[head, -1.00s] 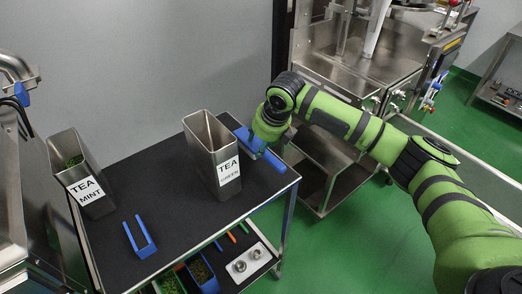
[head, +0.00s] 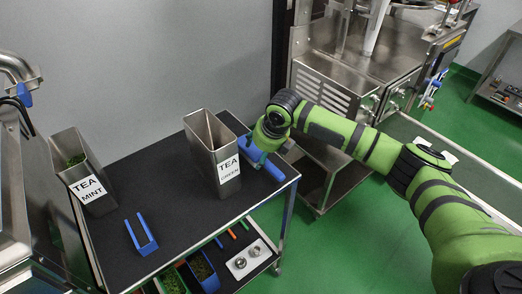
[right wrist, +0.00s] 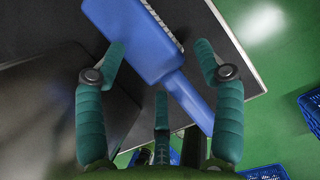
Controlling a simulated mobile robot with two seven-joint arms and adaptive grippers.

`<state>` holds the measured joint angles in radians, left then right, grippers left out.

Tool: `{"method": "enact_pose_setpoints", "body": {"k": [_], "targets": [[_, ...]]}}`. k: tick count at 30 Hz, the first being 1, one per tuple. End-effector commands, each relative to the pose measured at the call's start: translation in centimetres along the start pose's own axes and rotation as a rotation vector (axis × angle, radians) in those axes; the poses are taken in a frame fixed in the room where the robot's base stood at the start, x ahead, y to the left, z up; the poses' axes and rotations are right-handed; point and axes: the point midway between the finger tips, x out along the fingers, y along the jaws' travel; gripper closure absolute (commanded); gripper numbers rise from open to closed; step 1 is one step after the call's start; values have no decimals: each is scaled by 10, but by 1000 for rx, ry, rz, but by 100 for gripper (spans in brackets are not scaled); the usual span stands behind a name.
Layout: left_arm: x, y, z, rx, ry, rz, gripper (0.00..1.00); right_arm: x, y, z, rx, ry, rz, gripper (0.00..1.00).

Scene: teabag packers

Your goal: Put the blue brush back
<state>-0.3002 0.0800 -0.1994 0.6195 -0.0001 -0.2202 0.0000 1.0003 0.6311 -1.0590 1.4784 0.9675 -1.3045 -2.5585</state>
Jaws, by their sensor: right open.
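The blue brush (head: 273,171) lies on the black top of the cart, near its right edge and beside the steel bin labelled TEA GREEN (head: 213,150). In the right wrist view the brush (right wrist: 140,40) shows its broad blue head, a strip of pale bristles on one side and a handle running to the lower right. My right gripper (right wrist: 160,62) is open over the brush, with fingers spread to either side of it. In the head view this gripper (head: 257,152) hides part of the brush. My left gripper is not in view.
A steel bin labelled TEA MINT (head: 83,172) and a blue U-shaped tool (head: 142,235) stand on the cart's left. The lower shelf holds small containers, coloured-handled tools and a white tray (head: 249,258). A steel machine (head: 350,75) stands behind right. Green floor lies at right.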

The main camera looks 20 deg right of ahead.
Motion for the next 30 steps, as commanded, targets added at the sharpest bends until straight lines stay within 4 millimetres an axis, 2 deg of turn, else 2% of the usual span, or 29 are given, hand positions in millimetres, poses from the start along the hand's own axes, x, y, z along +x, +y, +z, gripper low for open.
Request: {"method": "enact_pose_setpoints", "body": {"k": [5,8,15,21,30], "targets": [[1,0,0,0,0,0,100,-11,0,2,-1,-3,0,31],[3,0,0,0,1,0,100,-27,-1,2,0,-4,0,31],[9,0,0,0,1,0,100,-79,0,2,-1,-5,0,31],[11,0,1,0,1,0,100,-110,0,1,0,-2,1,31],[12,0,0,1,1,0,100,-122,0,1,1,0,1,31]]}}
